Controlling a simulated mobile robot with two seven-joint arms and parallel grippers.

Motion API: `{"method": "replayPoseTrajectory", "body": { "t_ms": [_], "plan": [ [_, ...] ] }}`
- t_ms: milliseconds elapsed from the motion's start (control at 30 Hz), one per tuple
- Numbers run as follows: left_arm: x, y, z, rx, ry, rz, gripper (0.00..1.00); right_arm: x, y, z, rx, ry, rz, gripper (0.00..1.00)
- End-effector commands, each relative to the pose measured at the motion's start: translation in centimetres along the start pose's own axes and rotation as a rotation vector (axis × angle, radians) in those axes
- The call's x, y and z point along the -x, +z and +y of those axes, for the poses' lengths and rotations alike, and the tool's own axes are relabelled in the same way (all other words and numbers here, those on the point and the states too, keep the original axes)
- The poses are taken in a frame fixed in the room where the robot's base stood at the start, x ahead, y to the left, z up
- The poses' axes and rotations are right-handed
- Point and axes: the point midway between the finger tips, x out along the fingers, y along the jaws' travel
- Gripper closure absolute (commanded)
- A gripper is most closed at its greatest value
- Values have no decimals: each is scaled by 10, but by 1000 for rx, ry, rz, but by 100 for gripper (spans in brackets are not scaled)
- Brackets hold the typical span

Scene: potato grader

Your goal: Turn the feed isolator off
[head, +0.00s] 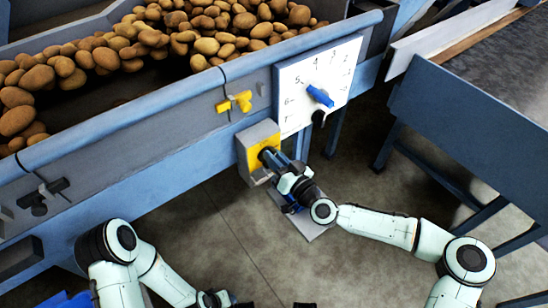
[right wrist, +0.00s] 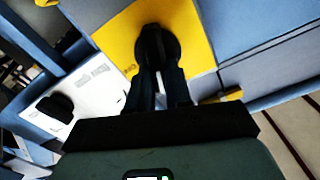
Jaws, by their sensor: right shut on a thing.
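The feed isolator (head: 255,135) is a grey box with a yellow face on the front of the blue machine. Its yellow face (right wrist: 192,28) fills the upper middle of the right wrist view. A round black knob (right wrist: 152,42) sits on that face. My right gripper (head: 270,157) reaches the face, and its two dark fingers (right wrist: 158,78) are shut on the knob. The fingers hide part of the knob, and any position marks are too small to read. My left arm is low at the left in the head view; its gripper (head: 240,303) is mostly cut off by the bottom edge.
A white dial panel (head: 312,75) with a blue pointer (head: 320,96) is just above right of the isolator. A yellow handle (head: 235,102) and a black handle (head: 42,196) are on the machine's side. Potatoes (head: 200,35) fill the trough. A blue-framed table (head: 465,120) stands right.

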Motion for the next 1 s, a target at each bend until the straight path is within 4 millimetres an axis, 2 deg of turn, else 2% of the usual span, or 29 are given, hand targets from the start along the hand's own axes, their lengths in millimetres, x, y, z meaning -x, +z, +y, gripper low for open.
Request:
{"method": "replayPoseTrajectory", "body": {
  "t_ms": [1000],
  "plan": [
    [3,4,1,-1,1,-11,57,0,7,13,-953,0,0,100]
  ]
}}
